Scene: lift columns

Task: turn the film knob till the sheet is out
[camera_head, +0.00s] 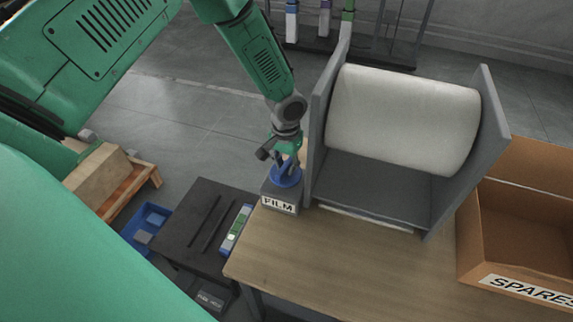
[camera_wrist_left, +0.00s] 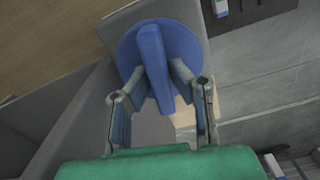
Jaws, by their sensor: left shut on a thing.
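The blue film knob (camera_head: 286,174) sits on top of a grey box labelled FILM (camera_head: 280,200) at the table's left back corner. My left gripper (camera_head: 283,160) comes down on it from above. In the left wrist view the knob (camera_wrist_left: 154,58) is a round disc with a raised bar, and the fingers of my left gripper (camera_wrist_left: 158,82) are shut on the bar, one on each side. A white film roll (camera_head: 402,118) lies between the grey side plates of a stand (camera_head: 385,187). A thin pale strip (camera_head: 365,217) shows at the stand's lower front edge. My right gripper is not in view.
A cardboard box labelled SPARES (camera_head: 520,240) stands at the table's right. The wooden table (camera_head: 330,260) is clear in front. Left of it are a dark slotted stand (camera_head: 205,225), a blue bin (camera_head: 150,222) and a wooden pallet with a carton (camera_head: 100,175).

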